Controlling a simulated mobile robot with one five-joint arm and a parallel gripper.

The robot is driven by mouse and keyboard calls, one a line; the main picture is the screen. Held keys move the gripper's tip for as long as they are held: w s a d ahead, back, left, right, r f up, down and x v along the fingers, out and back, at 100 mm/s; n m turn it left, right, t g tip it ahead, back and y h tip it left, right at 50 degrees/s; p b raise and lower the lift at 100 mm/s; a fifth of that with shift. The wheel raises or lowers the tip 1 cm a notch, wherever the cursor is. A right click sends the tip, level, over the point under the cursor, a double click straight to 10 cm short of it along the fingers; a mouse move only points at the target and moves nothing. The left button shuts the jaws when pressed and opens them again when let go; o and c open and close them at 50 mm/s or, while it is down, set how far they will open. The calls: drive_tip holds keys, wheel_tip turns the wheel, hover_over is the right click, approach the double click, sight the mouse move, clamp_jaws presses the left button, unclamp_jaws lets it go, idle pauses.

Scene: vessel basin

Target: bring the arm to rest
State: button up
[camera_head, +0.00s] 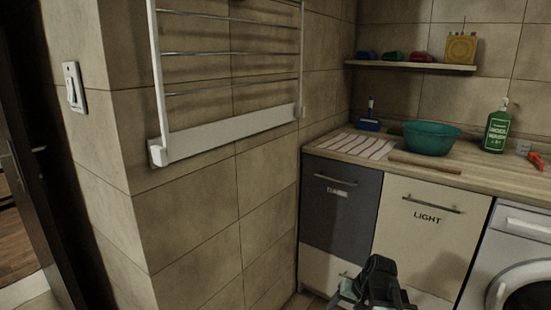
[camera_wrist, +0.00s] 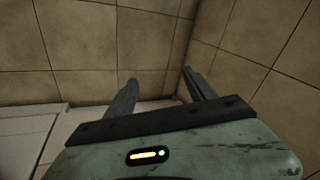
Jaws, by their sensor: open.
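My gripper shows at the bottom of the head view (camera_head: 374,272), low in front of the cabinets. In the wrist view my gripper (camera_wrist: 158,88) has its two dark fingers spread apart. It is open, with nothing between the fingers. Beyond the fingers are tiled walls meeting in a corner. My gripper appears clear of the worktop and its objects.
A wooden worktop (camera_head: 487,182) holds a teal basin (camera_head: 431,138), a striped cloth (camera_head: 362,145) and a green bottle (camera_head: 497,128). Below are a dark cabinet (camera_head: 340,215), a LIGHT cabinet (camera_head: 425,235) and a washing machine (camera_head: 520,265). A towel rack (camera_head: 230,132) hangs on the left wall.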

drive_tip(key=s+a+n+g+h+p, duration=0.1)
drive_tip(key=s+a+n+g+h, duration=0.2)
drive_tip(key=s+a, duration=0.4)
wheel_tip(320, 180, up, 29)
drive_tip(key=d+p, duration=0.1)
drive_tip(key=p, duration=2.8)
drive_tip(key=shift+s+d+p, duration=0.15)
drive_tip(key=shift+d+p, duration=0.05)
drive_tip(key=shift+p, duration=0.2)
drive_tip(key=shift+r, duration=0.1)
